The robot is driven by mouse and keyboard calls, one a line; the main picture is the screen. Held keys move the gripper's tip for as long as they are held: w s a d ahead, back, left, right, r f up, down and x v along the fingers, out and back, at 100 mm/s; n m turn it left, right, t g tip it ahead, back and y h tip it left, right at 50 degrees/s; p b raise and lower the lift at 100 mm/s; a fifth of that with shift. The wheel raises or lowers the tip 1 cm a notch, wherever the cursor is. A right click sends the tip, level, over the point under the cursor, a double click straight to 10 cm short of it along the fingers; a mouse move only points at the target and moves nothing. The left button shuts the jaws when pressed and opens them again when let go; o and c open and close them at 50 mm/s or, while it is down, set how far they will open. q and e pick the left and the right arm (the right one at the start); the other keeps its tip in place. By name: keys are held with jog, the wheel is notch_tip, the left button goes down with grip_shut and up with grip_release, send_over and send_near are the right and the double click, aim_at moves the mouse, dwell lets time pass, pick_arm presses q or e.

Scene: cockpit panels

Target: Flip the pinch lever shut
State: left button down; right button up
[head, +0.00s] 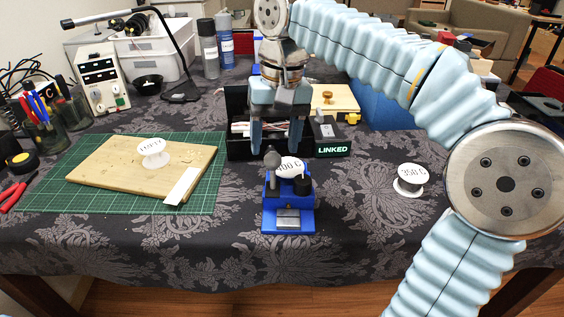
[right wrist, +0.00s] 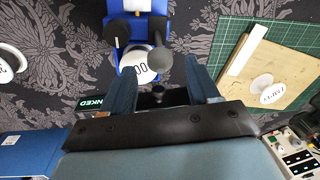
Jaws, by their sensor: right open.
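A blue device (head: 288,217) stands near the table's front middle; it also shows at the top of the right wrist view (right wrist: 143,22). A grey round-ended lever (head: 272,160) stands up on its left side in the head view; in the right wrist view the lever (right wrist: 160,62) points toward my fingers. A black knob (head: 303,185) is on the device's right side. A white labelled disc (head: 290,167) sits behind them. My right gripper (head: 276,142) is open and empty, fingers pointing down, just above and behind the lever. I cannot tell whether they touch. My left gripper is out of view.
A black box with a "LINKED" sign (head: 333,150) stands behind the device. A white spool labelled 350 G (head: 410,180) is to the right. A wooden board (head: 120,170) with a white spool lies on a green mat (head: 50,195) at left. Bare cloth surrounds the device's front.

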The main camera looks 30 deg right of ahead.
aim_at(274, 153)
notch_tip(274, 153, down, 2)
jog(key=shift+s+f+b, duration=0.1)
jog(key=shift+b, duration=0.5)
jog(key=shift+w+a+f+b, duration=0.1)
jog(key=shift+w+f+b, duration=0.15)
jog(key=shift+f+b, duration=0.35)
jog(key=shift+s+f, duration=0.1)
grip_shut()
